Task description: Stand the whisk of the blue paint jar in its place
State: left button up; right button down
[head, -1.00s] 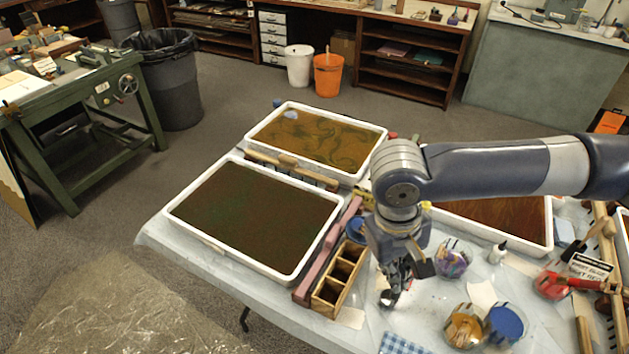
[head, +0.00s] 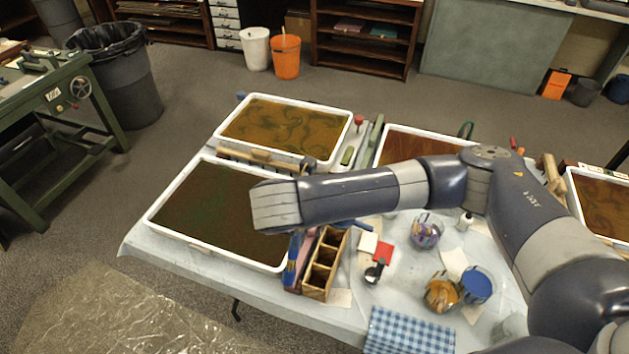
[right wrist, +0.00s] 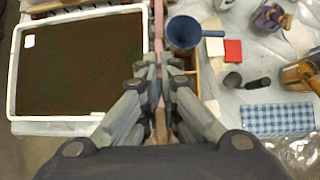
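The blue paint jar (head: 476,285) stands on the table's right part, next to an amber jar (head: 441,293). I cannot make out its whisk clearly. A wooden rack (head: 325,265) with open compartments stands beside the dark tray; it shows partly behind my fingers in the right wrist view (right wrist: 214,64). My right gripper (right wrist: 158,68) points down over the strip between tray and rack. Its fingers are close together with a pink bar (right wrist: 158,12) seen between them; whether they grip anything is unclear. In the head view my right arm hides it. My left gripper is not in view.
A dark ladle (head: 375,271), a red card (head: 383,252) and a checked cloth (head: 410,332) lie right of the rack. A purple jar (head: 425,232) and a white bottle (head: 466,220) stand farther back.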

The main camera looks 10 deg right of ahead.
jog(key=w+d+r+n+t+y+p, duration=0.2)
jog(key=w+d+n+t+y+p, duration=0.15)
jog(key=n+y, duration=0.7)
notch_tip(320, 180, down, 12)
jog(key=n+h+b, duration=0.1)
jog(key=n+b, duration=0.1)
jog(key=b, duration=0.7)
jog(key=shift+w+a+h, duration=0.15)
jog(key=shift+a+h, duration=0.1)
jog(key=shift+h, duration=0.1)
jog(key=c, duration=1.7)
grip_release()
jog(key=shift+r, duration=0.1)
